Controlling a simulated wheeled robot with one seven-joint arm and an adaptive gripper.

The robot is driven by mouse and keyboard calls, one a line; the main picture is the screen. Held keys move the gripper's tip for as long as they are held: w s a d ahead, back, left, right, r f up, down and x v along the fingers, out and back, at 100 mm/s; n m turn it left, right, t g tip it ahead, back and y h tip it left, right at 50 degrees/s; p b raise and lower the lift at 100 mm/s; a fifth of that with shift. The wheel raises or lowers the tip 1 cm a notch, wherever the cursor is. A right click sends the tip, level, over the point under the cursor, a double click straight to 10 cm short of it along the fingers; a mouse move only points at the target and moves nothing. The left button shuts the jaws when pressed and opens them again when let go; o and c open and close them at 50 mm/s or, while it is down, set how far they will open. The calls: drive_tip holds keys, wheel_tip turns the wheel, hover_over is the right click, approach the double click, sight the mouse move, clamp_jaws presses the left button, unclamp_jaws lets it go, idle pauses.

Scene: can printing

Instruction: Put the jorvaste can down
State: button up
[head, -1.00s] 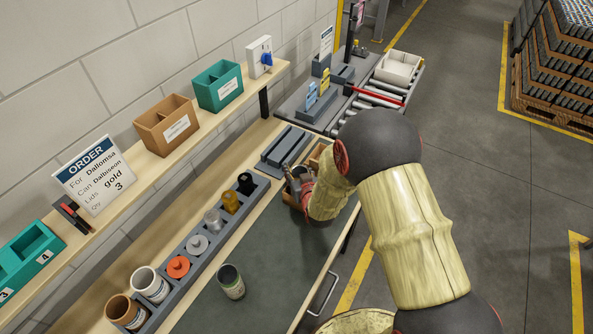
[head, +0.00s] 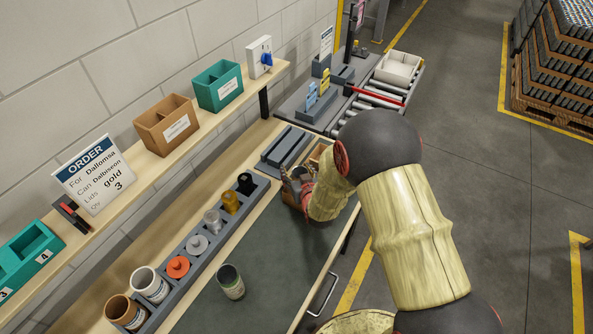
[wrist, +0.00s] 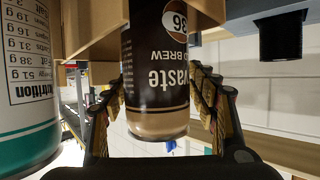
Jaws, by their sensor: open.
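The jorvaste can (wrist: 158,75) is dark brown with a tan band and shows in the wrist view, where its lettering is upside down. My gripper (wrist: 160,108) is open, with one finger on each side of the can and very little gap. I cannot tell whether the pads touch it. The can's other end runs out of the top of the wrist view, next to wooden walls (wrist: 93,22). In the head view my gripper (head: 298,186) is at the far end of the dark mat, and my arm hides most of the can.
A white and teal can (wrist: 28,85) stands close beside it in the wrist view. A wooden box (head: 319,152) is partly behind my arm.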

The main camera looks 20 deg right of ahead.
drive_tip(key=shift+r, duration=0.25)
drive_tip(key=p+v, duration=0.1)
drive_tip(key=v, duration=1.1)
drive_tip(key=s+r+g, duration=0.4)
drive_tip(key=r, duration=1)
drive_tip(key=s+r+g, duration=0.2)
drive_tip(key=s+r, duration=0.3)
drive_tip(key=s, duration=0.5)
drive_tip(key=s+r+g, duration=0.2)
drive_tip(key=s+r, duration=0.2)
drive_tip(key=s, duration=0.7)
drive_tip(key=shift+s+d+r, duration=0.2)
drive_tip(key=shift+d+r, duration=0.2)
drive_tip(key=shift+d, duration=0.05)
drive_tip(key=shift+f, duration=0.1)
